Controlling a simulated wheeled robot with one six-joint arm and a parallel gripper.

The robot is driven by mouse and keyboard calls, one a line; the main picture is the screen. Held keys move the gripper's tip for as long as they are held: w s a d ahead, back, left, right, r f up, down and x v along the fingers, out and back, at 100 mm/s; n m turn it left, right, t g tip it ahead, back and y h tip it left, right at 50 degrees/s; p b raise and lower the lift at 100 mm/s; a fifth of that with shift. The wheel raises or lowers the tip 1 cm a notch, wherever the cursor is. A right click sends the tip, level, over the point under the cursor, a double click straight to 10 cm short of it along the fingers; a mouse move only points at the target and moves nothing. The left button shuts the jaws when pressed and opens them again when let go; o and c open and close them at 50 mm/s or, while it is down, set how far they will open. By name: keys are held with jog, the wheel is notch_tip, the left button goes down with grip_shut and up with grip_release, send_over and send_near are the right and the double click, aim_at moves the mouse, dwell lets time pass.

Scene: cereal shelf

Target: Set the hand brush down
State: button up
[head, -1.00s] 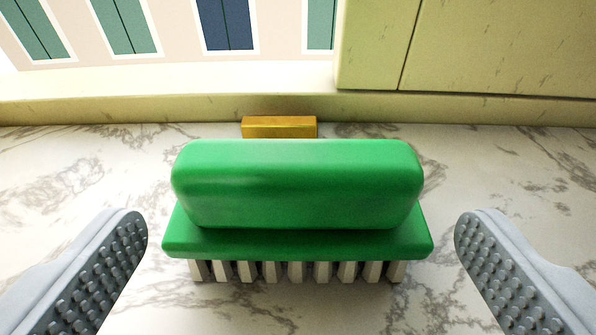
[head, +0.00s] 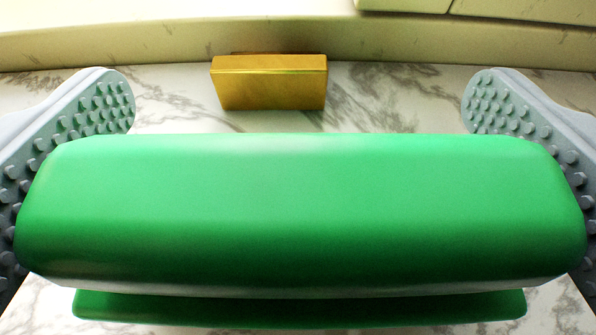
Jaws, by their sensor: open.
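The green hand brush (head: 300,210) fills the lower middle of the head view, its thick handle uppermost and part of its base showing below. Its bristles are hidden under it in this view. My gripper (head: 300,100) is open, with one grey studded finger on each side of the brush. The handle's ends overlap both fingers in the picture; I cannot tell whether they touch. Both fingertips show beyond the far edge of the handle.
A gold block (head: 268,82) sits on the white marbled surface (head: 400,105) just beyond the brush. A pale yellow ledge (head: 180,38) runs along the back. The marbled surface is clear on both sides of the block.

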jog(key=c, duration=0.8)
jog(key=shift+o, duration=0.2)
jog(key=shift+r, duration=0.15)
